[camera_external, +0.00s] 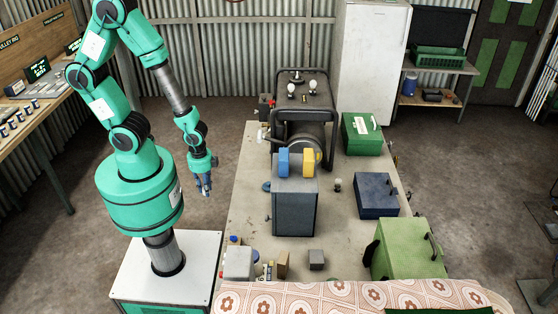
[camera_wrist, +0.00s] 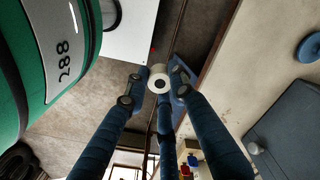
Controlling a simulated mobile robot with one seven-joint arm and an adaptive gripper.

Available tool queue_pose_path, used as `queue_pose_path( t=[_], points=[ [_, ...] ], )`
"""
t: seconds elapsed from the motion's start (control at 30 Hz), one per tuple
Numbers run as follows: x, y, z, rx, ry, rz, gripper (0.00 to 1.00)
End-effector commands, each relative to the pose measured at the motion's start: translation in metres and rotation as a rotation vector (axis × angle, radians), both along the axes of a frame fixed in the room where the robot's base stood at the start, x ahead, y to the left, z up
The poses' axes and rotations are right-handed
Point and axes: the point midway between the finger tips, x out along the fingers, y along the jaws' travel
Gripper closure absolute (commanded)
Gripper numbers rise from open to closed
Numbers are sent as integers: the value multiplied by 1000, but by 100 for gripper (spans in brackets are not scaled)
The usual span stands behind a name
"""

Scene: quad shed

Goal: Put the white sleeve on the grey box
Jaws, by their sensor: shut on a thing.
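My gripper (camera_external: 206,186) hangs at the left of the workbench, over the gap beside its edge. In the wrist view my gripper (camera_wrist: 157,88) is shut on the white sleeve (camera_wrist: 158,71), a short white ring with a dark hole, held between the fingertips. I cannot make the sleeve out in the external view. A small grey box (camera_external: 316,260) lies on the front part of the bench. A larger blue-grey box (camera_external: 295,215) stands behind it, with a blue block and a yellow block on top; it also shows in the wrist view (camera_wrist: 290,120). My gripper is apart from both.
The bench (camera_external: 345,235) also bears a generator (camera_external: 302,110), a green case (camera_external: 362,134), a dark blue box (camera_external: 376,195) and a light green box (camera_external: 408,250). Small items, including a white container (camera_external: 238,262), crowd the near left corner. A blue disc (camera_wrist: 310,47) lies near the bench edge.

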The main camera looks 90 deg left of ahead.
Motion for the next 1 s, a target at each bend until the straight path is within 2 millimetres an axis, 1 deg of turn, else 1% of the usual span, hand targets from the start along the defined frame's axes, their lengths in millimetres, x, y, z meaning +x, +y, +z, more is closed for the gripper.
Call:
queue_pose_path(
  t=[0.17, 0.27, 0.37, 0.47, 0.5, 0.57, 0.6, 0.67, 0.7, 1.0],
  points=[
    [1, 0, 25, -1, -4, 0, 90],
    [2, 0, 49, 0, -7, 0, 90],
    [2, 0, 81, -1, -10, 0, 90],
    [3, 0, 119, -1, -12, 0, 90],
    [3, 0, 136, -1, -12, 0, 90],
    [2, 0, 158, 0, -9, 0, 90],
    [2, 0, 172, 0, -9, 0, 90],
    [1, 0, 188, 0, -6, 0, 90],
    [1, 0, 199, -1, -7, 0, 90],
    [1, 0, 260, 0, -4, 0, 90]
  ],
)
